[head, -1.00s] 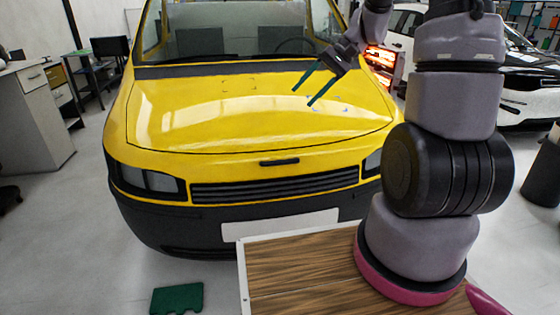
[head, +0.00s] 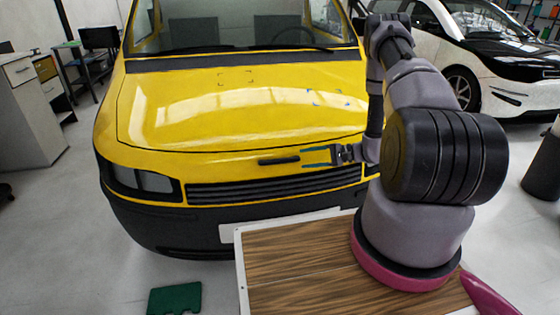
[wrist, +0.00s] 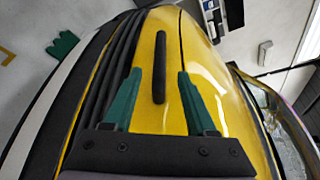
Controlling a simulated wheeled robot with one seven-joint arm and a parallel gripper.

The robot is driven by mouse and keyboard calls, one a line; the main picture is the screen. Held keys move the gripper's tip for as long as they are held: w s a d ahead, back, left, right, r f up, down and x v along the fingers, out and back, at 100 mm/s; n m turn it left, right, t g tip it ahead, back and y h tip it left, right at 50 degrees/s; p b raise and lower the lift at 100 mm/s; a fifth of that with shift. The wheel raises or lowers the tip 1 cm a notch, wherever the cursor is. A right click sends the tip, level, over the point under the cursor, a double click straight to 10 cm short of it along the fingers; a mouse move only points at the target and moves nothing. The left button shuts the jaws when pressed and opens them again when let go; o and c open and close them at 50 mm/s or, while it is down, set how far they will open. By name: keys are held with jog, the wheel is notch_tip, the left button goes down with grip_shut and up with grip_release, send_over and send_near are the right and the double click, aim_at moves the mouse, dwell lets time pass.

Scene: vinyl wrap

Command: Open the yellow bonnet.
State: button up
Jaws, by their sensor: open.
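The yellow bonnet (head: 200,100) of the car is down, with its front edge along the grille. A black bar-shaped handle (head: 279,160) is on the yellow strip just above the grille. My gripper (head: 318,156) is open just right of the handle, its two green fingers pointing left towards it. In the wrist view the handle (wrist: 159,65) lies ahead, in line with the gap between the green fingers (wrist: 155,90). Its near end lies around the level of the fingertips. The fingers do not appear to touch it.
The dark grille (head: 270,187) and bumper lie below the handle. My wooden-topped base stands close in front of the car. A green piece (head: 175,299) lies on the floor at left. A desk (head: 28,125) stands at far left, and a white and black car (head: 470,55) at right.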

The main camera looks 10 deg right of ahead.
aim_at(281, 161)
jog(key=x, duration=1)
jog(key=shift+w+a, duration=0.15)
jog(key=shift+a, duration=0.1)
grip_shut()
dwell(1.0)
